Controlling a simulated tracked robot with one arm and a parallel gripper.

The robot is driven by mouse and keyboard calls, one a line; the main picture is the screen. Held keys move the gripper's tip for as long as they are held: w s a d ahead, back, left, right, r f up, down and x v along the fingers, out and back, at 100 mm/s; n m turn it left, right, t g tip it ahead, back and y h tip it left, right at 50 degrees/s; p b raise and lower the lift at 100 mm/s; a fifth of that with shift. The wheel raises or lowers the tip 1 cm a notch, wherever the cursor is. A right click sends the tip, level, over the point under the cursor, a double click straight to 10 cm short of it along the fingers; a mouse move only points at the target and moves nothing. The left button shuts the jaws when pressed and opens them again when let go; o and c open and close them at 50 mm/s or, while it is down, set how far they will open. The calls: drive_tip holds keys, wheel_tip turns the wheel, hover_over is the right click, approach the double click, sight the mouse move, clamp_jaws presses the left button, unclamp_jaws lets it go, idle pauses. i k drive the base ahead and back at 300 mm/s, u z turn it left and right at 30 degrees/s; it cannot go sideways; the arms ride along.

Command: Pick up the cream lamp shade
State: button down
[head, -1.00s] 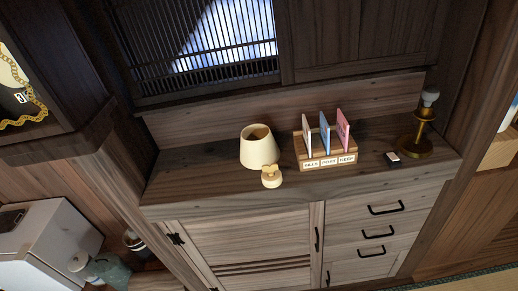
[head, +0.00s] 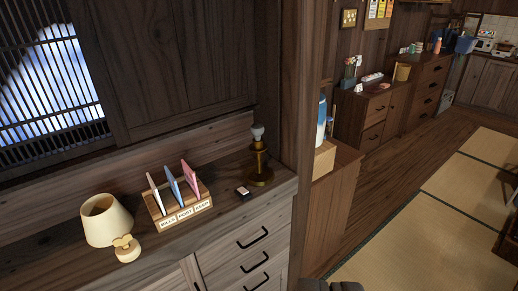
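The cream lamp shade (head: 107,222) stands on the wooden cabinet top (head: 40,262) at the lower left, its open top showing. A small cream object with a knob-like top (head: 127,249) sits close in front of it. A brass lamp base with a bulb (head: 260,160) stands without a shade at the right end of the cabinet. A dark grey part at the bottom edge, right of centre, may be my gripper (head: 345,286); it is cut off by the frame, so its fingers and their opening cannot be made out. The shade stands free, with nothing gripping it.
A letter rack (head: 182,213) with three upright cards is right of the shade. A small dark box (head: 243,192) lies near the lamp base. A wooden post (head: 292,100) rises at the cabinet's right end. Tatami floor (head: 425,240) is open at the right.

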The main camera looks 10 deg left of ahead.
sight(105, 219)
drive_tip(key=u, duration=0.4)
drive_tip(key=i, duration=1.25)
drive_tip(key=u, duration=0.05)
